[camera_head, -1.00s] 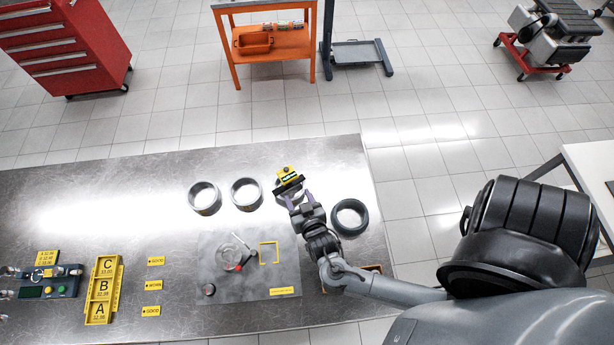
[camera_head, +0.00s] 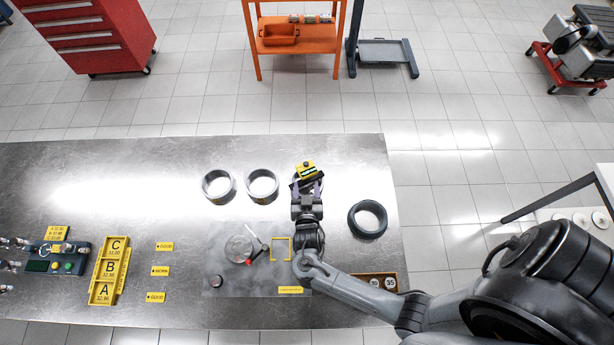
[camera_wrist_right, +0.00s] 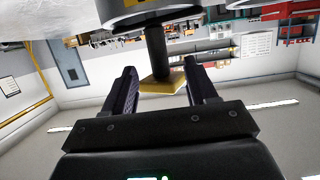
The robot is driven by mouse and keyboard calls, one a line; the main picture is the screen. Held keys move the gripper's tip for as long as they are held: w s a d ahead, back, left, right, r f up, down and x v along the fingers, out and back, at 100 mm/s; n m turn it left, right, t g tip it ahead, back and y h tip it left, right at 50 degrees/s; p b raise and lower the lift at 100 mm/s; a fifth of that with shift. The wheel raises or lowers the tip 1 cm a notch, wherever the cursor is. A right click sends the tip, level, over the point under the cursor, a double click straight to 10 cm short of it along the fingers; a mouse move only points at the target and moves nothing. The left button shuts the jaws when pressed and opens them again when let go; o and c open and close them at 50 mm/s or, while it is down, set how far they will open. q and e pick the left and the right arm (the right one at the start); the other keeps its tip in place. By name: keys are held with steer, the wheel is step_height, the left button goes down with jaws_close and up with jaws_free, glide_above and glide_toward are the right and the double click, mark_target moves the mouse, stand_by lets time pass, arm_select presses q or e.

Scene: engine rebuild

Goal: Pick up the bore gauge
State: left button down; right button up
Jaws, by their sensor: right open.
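The bore gauge (camera_head: 306,170) has a yellow body with a dark display and stands at the third grey ring, which is largely hidden behind it and my gripper. In the right wrist view, its dark stem (camera_wrist_right: 157,50) and yellow part (camera_wrist_right: 163,84) show below a metal ring (camera_wrist_right: 150,12). My right gripper (camera_head: 307,187) is open, with its fingers pointing at the gauge. In the wrist view, the open fingers (camera_wrist_right: 163,90) lie on either side of the gauge, with gaps visible. Contact cannot be told. My left gripper is not in view.
Two grey rings (camera_head: 217,185) (camera_head: 262,184) stand left of the gauge, and a dark ring (camera_head: 367,219) lies right. A grey mat (camera_head: 225,283) with small tools is nearer. A yellow A-B-C rack (camera_head: 110,270) and a button box (camera_head: 57,260) stand left.

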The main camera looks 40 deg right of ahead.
steer(key=x, duration=0.2)
steer(key=p+x, duration=0.1)
steer(key=shift+w+d+r, duration=0.15)
steer(key=shift+d+r, duration=0.1)
steer(key=shift+x, duration=0.75)
steer(key=shift+f, duration=0.1)
jaws_close()
